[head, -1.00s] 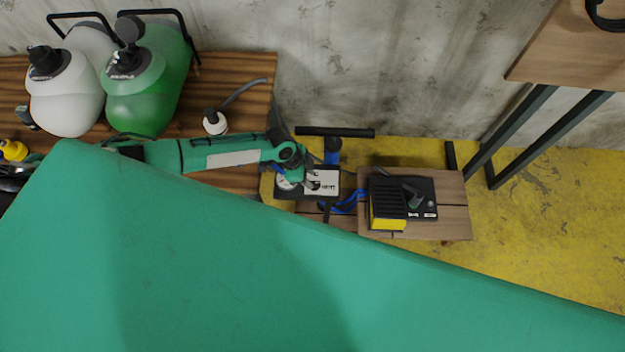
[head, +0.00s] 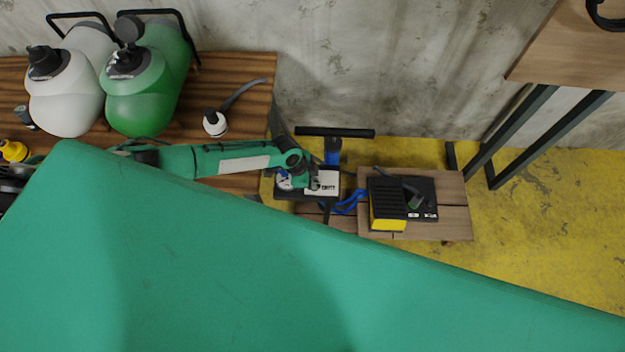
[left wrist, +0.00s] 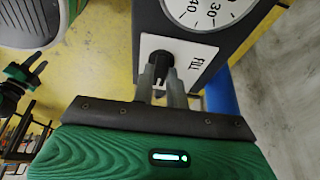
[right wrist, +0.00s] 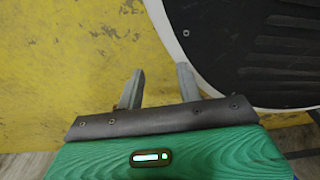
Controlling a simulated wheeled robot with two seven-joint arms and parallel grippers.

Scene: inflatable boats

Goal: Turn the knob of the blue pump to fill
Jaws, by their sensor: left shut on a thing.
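The blue pump (head: 332,151) stands at the middle of the head view, with a black T-handle on top. Its gauge box carries a white plate (left wrist: 205,52) marked FILL in the left wrist view; lettering also shows on the plate in the head view. My left gripper (left wrist: 162,84) is shut on the black knob (left wrist: 163,63) on that plate. The fingers cover part of the knob, so I cannot tell exactly where it points. In the right wrist view my right gripper (right wrist: 160,74) is open and empty above the yellow floor.
A low wooden stand (head: 452,212) right of the pump holds a black and yellow device (head: 387,205). Green (head: 145,95) and white (head: 66,102) containers stand on the wooden bench at left. A round black, white-rimmed thing (right wrist: 255,45) is beside my right gripper.

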